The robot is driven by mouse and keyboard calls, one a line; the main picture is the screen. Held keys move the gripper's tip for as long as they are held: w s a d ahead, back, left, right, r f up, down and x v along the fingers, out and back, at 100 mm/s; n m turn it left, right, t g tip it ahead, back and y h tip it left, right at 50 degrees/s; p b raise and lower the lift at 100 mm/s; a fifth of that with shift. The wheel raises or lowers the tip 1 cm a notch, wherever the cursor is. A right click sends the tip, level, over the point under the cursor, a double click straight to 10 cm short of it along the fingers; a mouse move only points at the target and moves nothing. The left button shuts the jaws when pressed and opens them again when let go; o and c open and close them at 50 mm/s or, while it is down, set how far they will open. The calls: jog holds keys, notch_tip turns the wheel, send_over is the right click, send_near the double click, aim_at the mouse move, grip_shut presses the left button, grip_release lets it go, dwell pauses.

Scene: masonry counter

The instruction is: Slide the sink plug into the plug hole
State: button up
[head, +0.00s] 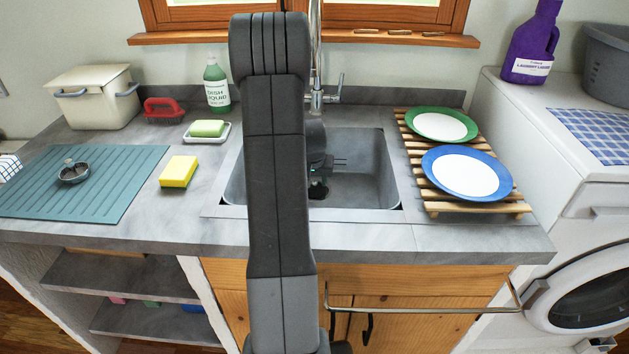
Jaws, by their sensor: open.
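The sink basin (362,185) is grey and set into the counter. A small dark round thing (318,190) lies on the basin floor just below the fingers. I cannot tell whether it is the plug, the plug hole or both, nor whether the fingers touch it. A round metal piece with a knob (73,173), like a strainer or plug, lies on the teal drain mat (115,195) at the left.
A yellow sponge (179,172), a soap dish (206,132) and a dish liquid bottle (217,85) stand left of the sink. The tap (317,98) rises behind it. A wooden rack (480,207) with two plates is at the right. The basin's right side is empty.

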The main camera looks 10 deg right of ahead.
jog(key=v, duration=1.3)
jog(key=x, duration=1.4)
jog(key=shift+r, duration=0.2)
